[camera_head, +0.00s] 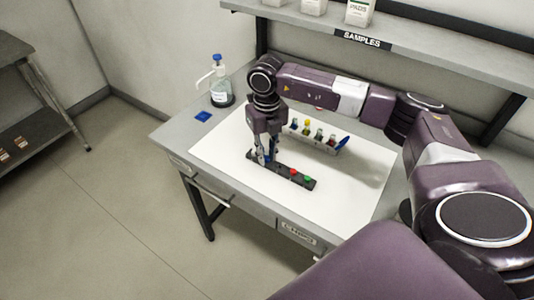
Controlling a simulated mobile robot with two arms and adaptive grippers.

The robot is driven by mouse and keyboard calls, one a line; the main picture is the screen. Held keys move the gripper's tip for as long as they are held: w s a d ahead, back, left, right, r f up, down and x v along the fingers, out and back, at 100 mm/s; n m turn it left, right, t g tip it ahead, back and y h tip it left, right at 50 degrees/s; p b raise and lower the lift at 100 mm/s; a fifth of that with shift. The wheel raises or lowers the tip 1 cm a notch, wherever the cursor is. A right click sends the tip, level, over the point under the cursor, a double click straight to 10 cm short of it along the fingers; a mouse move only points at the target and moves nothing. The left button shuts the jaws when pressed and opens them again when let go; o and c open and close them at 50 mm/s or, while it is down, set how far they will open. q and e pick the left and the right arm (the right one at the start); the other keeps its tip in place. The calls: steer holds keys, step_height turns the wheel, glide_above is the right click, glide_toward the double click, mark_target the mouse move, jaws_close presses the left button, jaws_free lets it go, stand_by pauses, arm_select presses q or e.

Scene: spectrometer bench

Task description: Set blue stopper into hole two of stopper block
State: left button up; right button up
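The stopper block (281,168) is a dark, narrow bar lying at a slant on the white mat. A red stopper (293,172) and a green stopper (307,180) sit in its right part. My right gripper (266,160) points straight down over the left part of the block, its fingertips at or just above the top. A hint of blue shows at the fingertips, too small to tell whether it is the blue stopper held or seated. The fingers hide the holes there. My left gripper is out of view.
A tray of small coloured-cap vials (318,138) stands just behind the block, with a blue item leaning at its right end. The white mat's (345,188) front right is clear. A shelf (400,52) overhangs the back.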

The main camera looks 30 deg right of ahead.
steer(key=shift+o, duration=1.2)
step_height(320, 180, up, 12)
